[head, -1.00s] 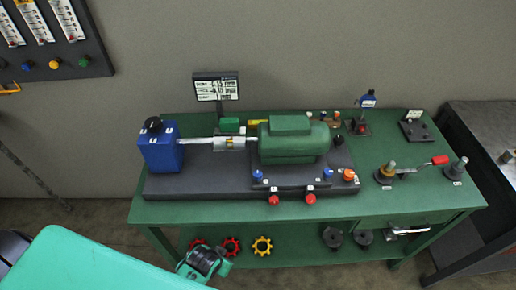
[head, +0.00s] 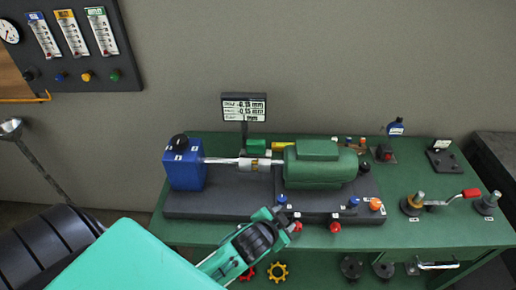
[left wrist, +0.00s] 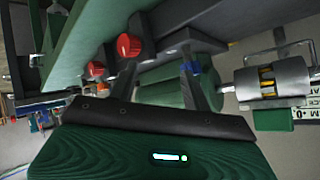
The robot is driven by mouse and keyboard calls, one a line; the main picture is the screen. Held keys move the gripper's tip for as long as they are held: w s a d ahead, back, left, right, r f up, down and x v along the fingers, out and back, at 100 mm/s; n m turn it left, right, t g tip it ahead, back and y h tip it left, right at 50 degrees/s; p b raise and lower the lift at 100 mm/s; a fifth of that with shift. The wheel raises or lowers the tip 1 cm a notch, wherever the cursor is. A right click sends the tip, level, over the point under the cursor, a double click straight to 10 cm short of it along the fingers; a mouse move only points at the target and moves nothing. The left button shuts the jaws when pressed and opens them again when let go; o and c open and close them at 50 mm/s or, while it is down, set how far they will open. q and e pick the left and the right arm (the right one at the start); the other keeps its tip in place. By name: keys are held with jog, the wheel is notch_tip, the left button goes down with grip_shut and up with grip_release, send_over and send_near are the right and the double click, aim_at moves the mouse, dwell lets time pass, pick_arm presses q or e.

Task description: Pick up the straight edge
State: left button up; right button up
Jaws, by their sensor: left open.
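I cannot pick out the straight edge with certainty in either view. A thin yellow piece (head: 283,146) shows partly behind the green motor (head: 318,165) in the head view, but I cannot tell what it is. My left gripper (head: 284,212) is open and appears in front of the dark base plate's front edge, near its red knobs. In the left wrist view the gripper's dark fingers (left wrist: 165,75) are apart with nothing between them. The motor (left wrist: 165,88) and the silver coupling (left wrist: 275,82) show beyond them. My right gripper is not in view.
The green bench (head: 395,232) carries a blue pump block (head: 185,168), red knobs (head: 335,228), a small display (head: 244,107) and a red-handled tool (head: 468,194) between posts at right. A gauge panel (head: 72,50) hangs on the wall. Gears lie on the lower shelf.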

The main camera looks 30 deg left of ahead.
pick_arm(q)
jog(key=w+d+r+m+t+h, duration=0.2)
jog(key=w+d+r+m+h, duration=0.25)
jog(key=r, duration=0.25)
jog(key=w+d+r+m+t+h, duration=0.2)
jog(key=w+d+r+m+h, duration=0.1)
jog(key=d+r+m, duration=0.3)
jog(key=w+d+r+m+t+h, duration=0.2)
jog(key=w+d+r+m+h, duration=0.15)
jog(key=r, duration=0.45)
jog(key=s+d+r+m+g+h, duration=0.3)
jog(key=d+r+m+g+h, duration=0.15)
jog(key=d+m+h, duration=0.35)
jog(key=m+g+y, duration=1.5)
jog(key=m+y, duration=0.5)
jog(key=y, duration=0.3)
send_near(256, 141)
jog(key=x, duration=0.7)
jog(key=shift+s+d, duration=0.2)
jog(key=shift+s, duration=0.15)
jog(key=shift+w+p+x, duration=0.15)
jog(key=shift+p+x, duration=0.15)
jog(key=shift+x, duration=1)
jog(key=shift+w+p+x, duration=0.15)
jog(key=shift+p+x, duration=0.1)
jog(key=shift+x, duration=1.05)
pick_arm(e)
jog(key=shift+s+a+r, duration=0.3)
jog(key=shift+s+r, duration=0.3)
